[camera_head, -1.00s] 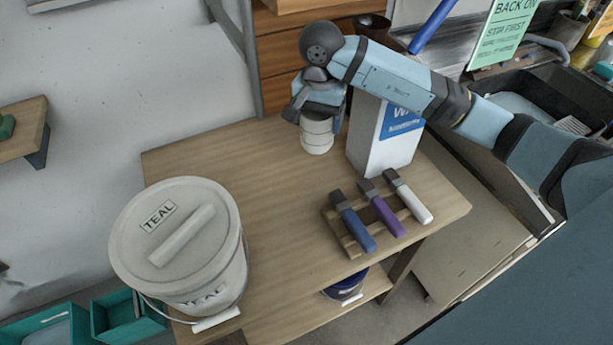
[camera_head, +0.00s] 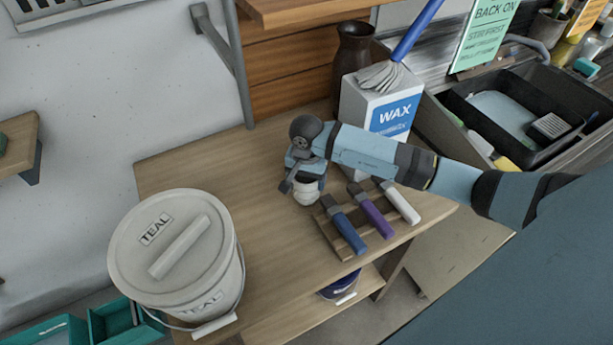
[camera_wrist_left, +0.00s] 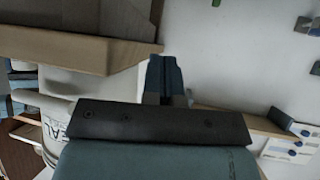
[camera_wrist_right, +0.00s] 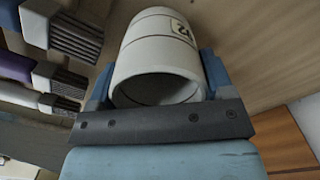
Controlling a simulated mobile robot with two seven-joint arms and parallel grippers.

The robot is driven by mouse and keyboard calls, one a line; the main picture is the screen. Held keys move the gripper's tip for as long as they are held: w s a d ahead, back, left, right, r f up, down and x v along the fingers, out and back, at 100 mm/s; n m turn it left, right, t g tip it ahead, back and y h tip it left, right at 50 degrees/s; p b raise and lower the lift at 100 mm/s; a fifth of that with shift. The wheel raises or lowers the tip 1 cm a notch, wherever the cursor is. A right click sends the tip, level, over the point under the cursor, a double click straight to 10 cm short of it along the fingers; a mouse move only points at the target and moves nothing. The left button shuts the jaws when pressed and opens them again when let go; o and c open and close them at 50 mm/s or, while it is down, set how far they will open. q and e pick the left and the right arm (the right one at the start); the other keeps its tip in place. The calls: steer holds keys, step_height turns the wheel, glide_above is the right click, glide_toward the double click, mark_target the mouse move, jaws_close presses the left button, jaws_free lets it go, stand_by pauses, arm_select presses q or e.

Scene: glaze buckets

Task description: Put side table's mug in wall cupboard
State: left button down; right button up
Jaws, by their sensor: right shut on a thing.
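The mug (camera_head: 307,192) is a small white cylinder at my right gripper (camera_head: 303,175), over the side table (camera_head: 220,165), just left of the brush rack. In the right wrist view the white mug (camera_wrist_right: 157,45) sits between the two blue fingers, its open end facing the camera and a dark-lettered label on its far side. The right gripper is shut on it. I cannot tell how far it is above the tabletop. My left gripper (camera_wrist_left: 165,78) shows only in the left wrist view, fingers together and empty. The wall cupboard is not clearly identifiable.
A lidded TEAL bucket (camera_head: 150,270) stands at the table's front left. A rack with blue, purple and white brushes (camera_head: 368,210) lies right of the mug. A WAX box (camera_head: 395,115) and dark vase (camera_head: 352,60) stand behind. The table's middle is clear.

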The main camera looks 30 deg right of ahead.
steer(key=shift+f, duration=0.2)
steer(key=o, duration=0.8)
